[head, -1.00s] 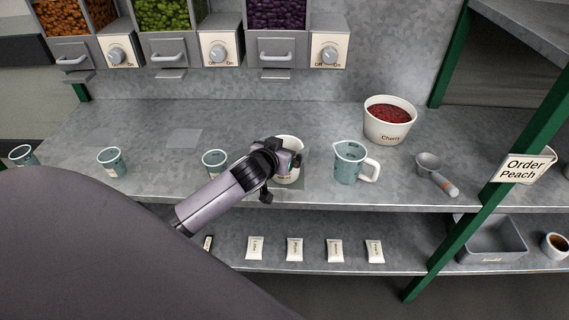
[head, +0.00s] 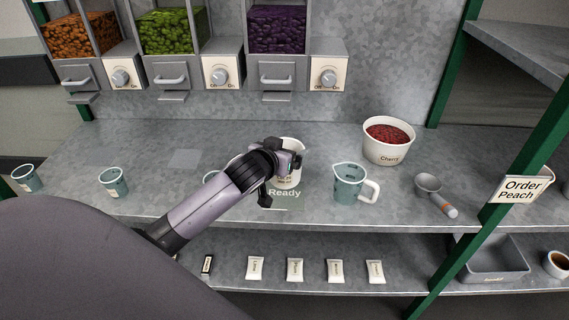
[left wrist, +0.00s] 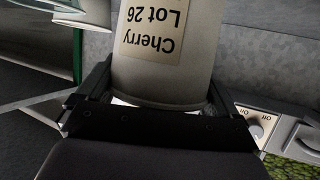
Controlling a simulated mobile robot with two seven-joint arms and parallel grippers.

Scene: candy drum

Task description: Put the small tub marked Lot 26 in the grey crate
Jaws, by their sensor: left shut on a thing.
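A small white tub (head: 287,181) is in my left gripper (head: 288,163), above the mat marked Ready in the head view. In the left wrist view the tub (left wrist: 165,75) shows a label reading Cherry Lot 26, upside down in the picture. The fingers of my left gripper (left wrist: 155,98) are shut on its two sides. The grey crate (head: 494,271) stands on the lower shelf at the right, and it looks empty. My right gripper is not in view.
A teal measuring jug (head: 349,184) stands right of the tub, with a Cherry bowl (head: 386,148) behind it and a scoop (head: 436,195) farther right. A small brown-filled cup (head: 557,264) stands beside the crate.

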